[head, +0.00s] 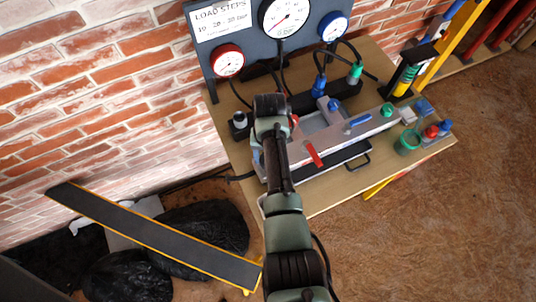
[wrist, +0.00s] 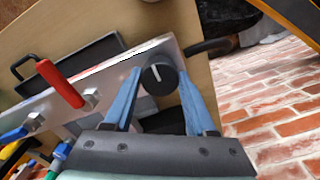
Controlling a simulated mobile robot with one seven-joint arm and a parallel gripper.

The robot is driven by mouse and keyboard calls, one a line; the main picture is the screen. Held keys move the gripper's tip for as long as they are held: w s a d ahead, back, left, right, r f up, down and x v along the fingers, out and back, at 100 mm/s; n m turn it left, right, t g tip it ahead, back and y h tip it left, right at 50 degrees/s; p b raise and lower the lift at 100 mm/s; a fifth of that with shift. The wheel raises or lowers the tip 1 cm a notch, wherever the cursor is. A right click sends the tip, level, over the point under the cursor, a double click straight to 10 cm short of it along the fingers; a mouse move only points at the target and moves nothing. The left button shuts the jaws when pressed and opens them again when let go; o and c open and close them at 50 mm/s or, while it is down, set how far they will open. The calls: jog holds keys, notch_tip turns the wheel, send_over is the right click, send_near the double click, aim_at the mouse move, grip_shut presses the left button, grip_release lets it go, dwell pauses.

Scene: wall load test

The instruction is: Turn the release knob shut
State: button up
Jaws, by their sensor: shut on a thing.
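The release knob (wrist: 157,77) is round and black with a white pointer line, on the metal face of the pump unit (wrist: 105,82) in the wrist view. My gripper (wrist: 155,75) has one blue finger on either side of the knob and is shut on it. In the head view my arm covers the knob and the gripper, while the pump unit (head: 374,128) shows on the wooden table. The white line points roughly up in the wrist view.
A red lever (wrist: 60,84) and a blue lever (wrist: 14,134) stand beside the knob. Behind are the gauge panel (head: 255,60) and hoses. A dark plank with yellow edges (head: 155,235) lies lower left. Brown floor at right is open.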

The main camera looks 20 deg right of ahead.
jog(key=o, duration=1.4)
jog(key=shift+c, duration=0.2)
notch_tip(320, 180, up, 13)
jog(key=shift+b, duration=0.3)
jog(key=shift+d, duration=0.1)
